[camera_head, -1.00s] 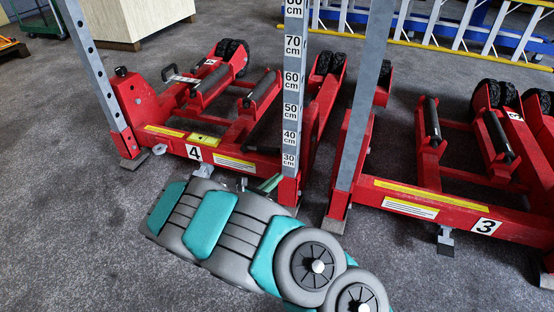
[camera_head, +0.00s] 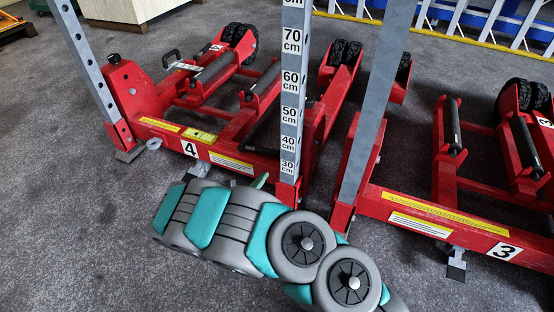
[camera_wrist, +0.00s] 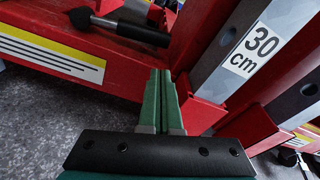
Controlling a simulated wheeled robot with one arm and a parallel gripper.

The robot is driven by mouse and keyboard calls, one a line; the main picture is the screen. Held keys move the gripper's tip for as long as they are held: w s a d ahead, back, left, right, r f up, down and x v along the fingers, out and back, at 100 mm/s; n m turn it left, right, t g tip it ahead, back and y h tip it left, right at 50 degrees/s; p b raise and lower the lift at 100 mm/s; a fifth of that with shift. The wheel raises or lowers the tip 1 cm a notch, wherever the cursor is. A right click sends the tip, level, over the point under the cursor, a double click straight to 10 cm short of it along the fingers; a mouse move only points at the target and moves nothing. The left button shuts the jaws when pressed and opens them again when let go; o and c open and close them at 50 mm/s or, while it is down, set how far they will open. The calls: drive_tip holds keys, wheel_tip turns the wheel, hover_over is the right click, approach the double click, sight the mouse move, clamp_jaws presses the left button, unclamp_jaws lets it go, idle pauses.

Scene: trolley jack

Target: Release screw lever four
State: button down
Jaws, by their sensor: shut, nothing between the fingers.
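Red trolley jack four (camera_head: 222,143) stands on the carpet with its "4" label facing me. In the head view my arm hides most of my gripper (camera_head: 261,180).
The grey post with centimetre marks (camera_head: 291,80) rises close to the right of my fingers. Red trolley jack three (camera_head: 440,218) stands to the right. Carpet is open at the left front. A ladder (camera_head: 460,30) lies at the back.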

sight(275, 165)
drive_tip(key=b+x, duration=0.1)
drive_tip(key=x, duration=0.7)
drive_tip(key=shift+w+d, duration=0.2)
drive_tip(key=shift+w, duration=0.15)
drive_tip(key=shift+w+d, duration=0.2)
drive_tip(key=shift+w, duration=0.35)
drive_tip(key=shift+r, duration=0.1)
